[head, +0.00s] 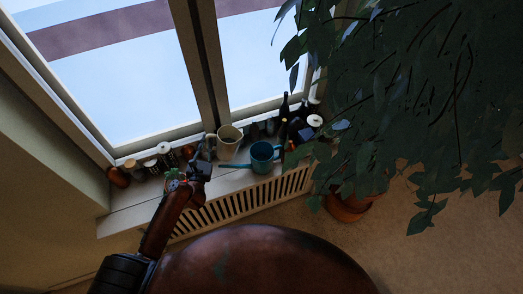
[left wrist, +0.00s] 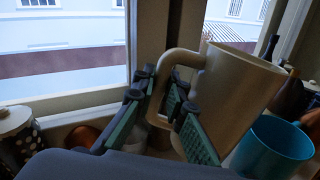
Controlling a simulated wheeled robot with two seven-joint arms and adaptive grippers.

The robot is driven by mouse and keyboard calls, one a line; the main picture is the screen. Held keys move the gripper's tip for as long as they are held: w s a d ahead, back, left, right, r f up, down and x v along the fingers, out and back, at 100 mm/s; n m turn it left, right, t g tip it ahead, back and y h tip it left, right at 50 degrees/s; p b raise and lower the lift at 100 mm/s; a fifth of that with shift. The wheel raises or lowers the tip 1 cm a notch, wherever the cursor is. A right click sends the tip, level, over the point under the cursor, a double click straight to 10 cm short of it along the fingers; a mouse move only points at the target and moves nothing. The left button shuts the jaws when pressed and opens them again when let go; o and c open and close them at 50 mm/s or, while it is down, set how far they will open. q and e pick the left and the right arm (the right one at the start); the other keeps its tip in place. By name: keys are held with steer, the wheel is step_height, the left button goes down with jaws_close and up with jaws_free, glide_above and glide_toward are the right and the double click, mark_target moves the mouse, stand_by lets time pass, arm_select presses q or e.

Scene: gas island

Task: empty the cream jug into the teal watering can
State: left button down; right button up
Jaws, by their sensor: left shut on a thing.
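The cream jug (head: 227,141) is in the grip of my left gripper (head: 205,158), above the window sill. In the left wrist view the jug (left wrist: 232,98) is large, tilted a little to the right, its handle between the green-padded fingers (left wrist: 175,112). The teal watering can (head: 263,157) stands on the sill just right of the jug, its spout pointing left in the head view. In the left wrist view the can (left wrist: 270,147) is lower right, below and beside the jug. The jug's contents are hidden. My right gripper is in neither view.
Jars (head: 164,150) and small pots crowd the sill to the left. Dark bottles (head: 284,108) and more jars stand to the right of the can. A large leafy plant (head: 410,90) in a terracotta pot (head: 346,207) fills the right. The window is behind.

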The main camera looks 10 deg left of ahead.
mark_target(218, 138)
arm_select(q)
steer(key=shift+w+d+r+m+p, duration=0.2)
steer(key=shift+d+r+m+p, duration=0.2)
steer(key=shift+d+r+m, duration=0.3)
steer(key=shift+w+d+r+m, duration=0.15)
steer(key=shift+d+r+m, duration=0.15)
steer(key=shift+m, duration=0.2)
steer(key=shift+w+d+r+m+g+p, duration=0.2)
steer(key=shift+d+r+m, duration=0.1)
steer(key=shift+d+m, duration=0.45)
steer(key=shift+w+d+r+m+g+p, duration=0.1)
steer(key=shift+w+d+r+m+p, duration=0.15)
steer(key=shift+d+m, duration=0.5)
steer(key=shift+w+d+r+m+y, duration=0.1)
steer(key=shift+d+r+m+y, duration=0.2)
steer(key=shift+d+m, duration=0.35)
steer(key=shift+d+f+m+b, duration=0.2)
steer(key=shift+f+m+b, duration=0.05)
steer(key=shift+b, duration=0.2)
steer(key=shift+w+d+f+m+g+b, duration=0.15)
steer(key=shift+d+f+m+g+b, duration=0.15)
steer(key=shift+d+m+b, duration=0.1)
steer(key=shift+d+r+m, duration=0.1)
steer(key=shift+d+m, duration=0.05)
steer(key=shift+m, duration=0.15)
steer(key=shift+d, duration=0.1)
steer(key=shift+w+d+r+m+b, duration=0.1)
steer(key=shift+w+d+m+b, duration=0.15)
steer(key=shift+d+m, duration=0.2)
